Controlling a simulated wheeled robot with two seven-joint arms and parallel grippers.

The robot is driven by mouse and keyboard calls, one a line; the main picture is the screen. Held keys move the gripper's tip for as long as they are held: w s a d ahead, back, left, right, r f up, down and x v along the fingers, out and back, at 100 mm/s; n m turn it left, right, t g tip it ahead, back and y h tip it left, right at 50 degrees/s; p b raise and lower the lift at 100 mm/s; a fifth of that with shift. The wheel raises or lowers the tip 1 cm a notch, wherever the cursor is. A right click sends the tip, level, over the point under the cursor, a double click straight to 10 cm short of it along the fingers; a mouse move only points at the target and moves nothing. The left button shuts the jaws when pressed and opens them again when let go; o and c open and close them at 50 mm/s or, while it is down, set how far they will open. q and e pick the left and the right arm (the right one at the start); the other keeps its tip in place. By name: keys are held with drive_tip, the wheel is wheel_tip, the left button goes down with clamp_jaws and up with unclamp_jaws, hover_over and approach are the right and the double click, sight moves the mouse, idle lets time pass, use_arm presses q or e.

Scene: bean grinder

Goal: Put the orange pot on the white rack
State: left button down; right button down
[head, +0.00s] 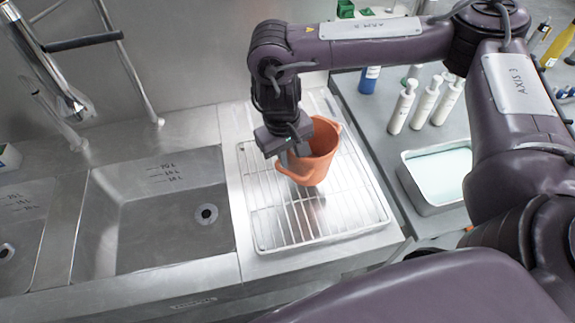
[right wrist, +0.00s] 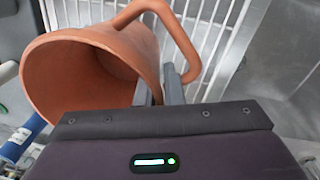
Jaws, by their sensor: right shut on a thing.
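The orange pot (head: 318,155) is over the white rack (head: 262,238), tilted, with its open mouth toward the upper right in the head view. I cannot tell whether it touches the rack's bars. My right gripper (head: 292,156) is shut on the pot at its near left side, by the handle. In the right wrist view, the pot (right wrist: 90,75) shows its wide opening to the left, and the gripper's fingers (right wrist: 160,88) are at its wall near the looped handle. The rack's bars (right wrist: 215,35) show behind it. My left gripper is not in view.
A steel sink (head: 150,225) lies left of the rack, with a faucet (head: 65,95) behind it. To the right are white bottles (head: 425,105) and a tray of pale liquid (head: 440,175). The rack's front part is clear.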

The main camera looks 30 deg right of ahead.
wheel_tip(320, 180, down, 3)
drive_tip(key=shift+r, duration=0.15)
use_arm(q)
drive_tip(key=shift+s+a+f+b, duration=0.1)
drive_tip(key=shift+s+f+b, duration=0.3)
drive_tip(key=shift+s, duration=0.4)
use_arm(e)
drive_tip(key=shift+f, duration=0.4)
drive_tip(key=shift+f, duration=0.15)
drive_tip(key=c, duration=1.6)
unclamp_jaws()
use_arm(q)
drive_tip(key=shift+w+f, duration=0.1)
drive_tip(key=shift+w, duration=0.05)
use_arm(e)
drive_tip(key=shift+o, duration=0.3)
drive_tip(key=shift+r, duration=0.5)
use_arm(q)
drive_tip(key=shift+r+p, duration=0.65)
drive_tip(key=shift+p, duration=0.05)
use_arm(e)
wheel_tip(320, 180, up, 11)
drive_tip(key=a, duration=0.1)
drive_tip(key=shift+r, duration=0.15)
